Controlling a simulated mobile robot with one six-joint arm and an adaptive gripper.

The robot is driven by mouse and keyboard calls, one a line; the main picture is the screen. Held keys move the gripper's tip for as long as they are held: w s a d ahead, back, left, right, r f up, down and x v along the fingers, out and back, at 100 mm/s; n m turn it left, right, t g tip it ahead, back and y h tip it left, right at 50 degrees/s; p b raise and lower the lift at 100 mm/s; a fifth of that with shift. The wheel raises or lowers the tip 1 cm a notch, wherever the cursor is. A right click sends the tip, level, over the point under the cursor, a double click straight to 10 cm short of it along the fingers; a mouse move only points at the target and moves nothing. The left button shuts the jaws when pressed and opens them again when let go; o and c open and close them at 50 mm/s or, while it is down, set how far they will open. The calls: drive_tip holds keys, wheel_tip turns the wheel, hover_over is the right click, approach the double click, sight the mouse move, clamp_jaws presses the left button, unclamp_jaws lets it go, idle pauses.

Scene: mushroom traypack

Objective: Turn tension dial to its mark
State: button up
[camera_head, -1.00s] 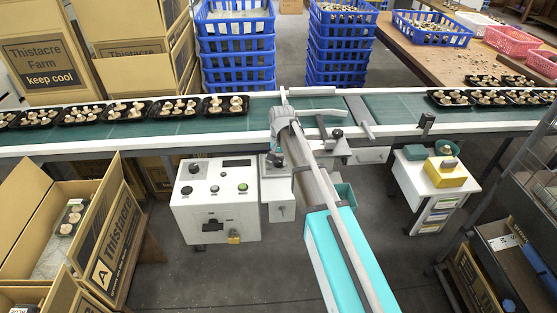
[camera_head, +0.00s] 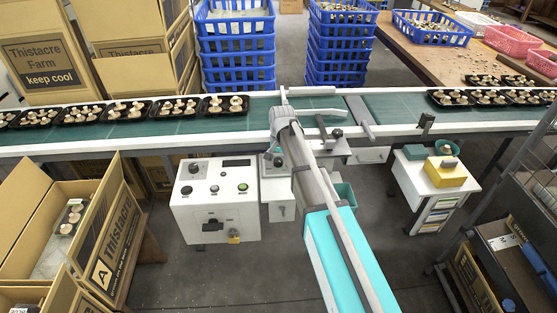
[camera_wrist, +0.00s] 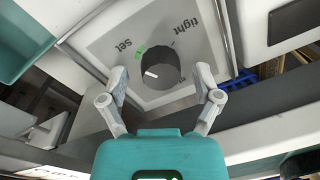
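The tension dial (camera_wrist: 160,68) is a dark round knob on a pale square panel (camera_wrist: 110,45) in the wrist view. Its white pointer line faces left in the picture. A green mark (camera_wrist: 140,51) lies at the dial's upper left beside the word "Set"; the pointer is not lined up with it. The word "tight" stands at the upper right. My gripper (camera_wrist: 162,78) is open, one finger on each side of the dial, with visible gaps. I cannot tell how far its tips are above the panel. In the head view my arm hides most of this area.
A white control box (camera_head: 215,205) with knobs and buttons stands left of my arm. The green conveyor (camera_head: 180,128) carries black mushroom trays (camera_head: 125,108) behind. A white stand (camera_head: 425,185) with a yellow box (camera_head: 446,173) is at the right. Open cartons (camera_head: 105,235) stand at the left.

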sight(280, 159)
drive_tip(key=shift+n, duration=0.4)
idle(0.3)
drive_tip(key=n, duration=0.4)
drive_tip(key=shift+w+n, duration=0.1)
drive_tip(key=shift+n, duration=0.2)
drive_tip(key=n, duration=0.5)
drive_tip(key=shift+n+g, duration=0.3)
drive_tip(key=shift+n, duration=0.1)
wheel_tip(280, 159, up, 14)
drive_tip(key=p, duration=1.4)
drive_tip(key=s+d+f+m+b, duration=0.3)
drive_tip(key=s+d+f+b, duration=0.55)
drive_tip(key=s, duration=0.25)
drive_tip(key=s+d+f+m+b, duration=0.4)
drive_tip(key=s+d+f+b, duration=0.45)
drive_tip(key=s, duration=0.25)
drive_tip(key=w+d+m+t+h, duration=0.1)
drive_tip(key=w+d+m+h, duration=0.3)
drive_tip(key=d, duration=0.5)
drive_tip(key=shift+w+r+m, duration=0.3)
drive_tip(key=shift+w+m, duration=0.1)
drive_tip(key=shift+w, duration=0.05)
